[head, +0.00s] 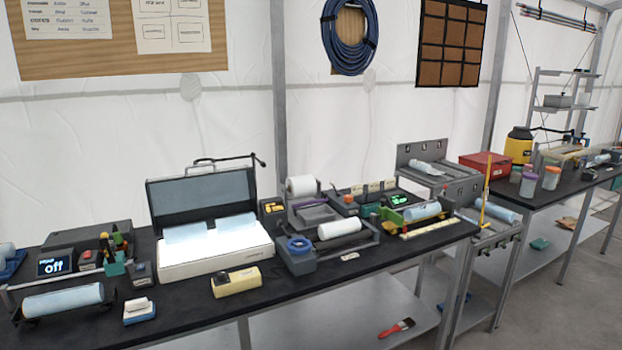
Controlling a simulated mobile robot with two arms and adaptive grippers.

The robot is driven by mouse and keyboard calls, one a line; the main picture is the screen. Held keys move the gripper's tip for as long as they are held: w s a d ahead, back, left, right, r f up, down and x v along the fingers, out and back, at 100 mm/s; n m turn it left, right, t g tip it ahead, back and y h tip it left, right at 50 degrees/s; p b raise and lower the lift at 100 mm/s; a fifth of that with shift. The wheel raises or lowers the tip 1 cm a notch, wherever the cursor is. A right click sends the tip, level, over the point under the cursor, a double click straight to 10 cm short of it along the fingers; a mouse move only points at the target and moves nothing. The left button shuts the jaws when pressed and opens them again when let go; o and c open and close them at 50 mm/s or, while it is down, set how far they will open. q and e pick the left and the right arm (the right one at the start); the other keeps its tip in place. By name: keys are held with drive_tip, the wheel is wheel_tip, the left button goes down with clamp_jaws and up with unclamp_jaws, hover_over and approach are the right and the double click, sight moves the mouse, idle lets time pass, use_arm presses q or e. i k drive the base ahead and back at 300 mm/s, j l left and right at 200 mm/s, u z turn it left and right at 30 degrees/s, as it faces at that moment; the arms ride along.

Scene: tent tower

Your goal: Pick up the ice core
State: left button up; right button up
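Several pale blue cylinders look like ice cores, and I cannot tell which one the task means. One ice core (62,301) lies in a dark cradle at the near left of the long black table. Another ice core (423,210) lies in a green and yellow holder near the table's right end. A further core (497,209) rests on a grey stand beyond that end. Another pale piece (430,168) lies on a grey rack farther back. Neither of my grippers is in view.
A lower shelf holds a red brush (396,328). A red box (487,167) stands behind.

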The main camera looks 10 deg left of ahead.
sight(183, 233)
drive_tip(key=j+u, duration=0.35)
drive_tip(key=j, duration=0.15)
drive_tip(key=j+u, duration=0.35)
drive_tip(key=j+z, duration=0.15)
drive_tip(key=z, duration=1.15)
drive_tip(key=u, duration=1.4)
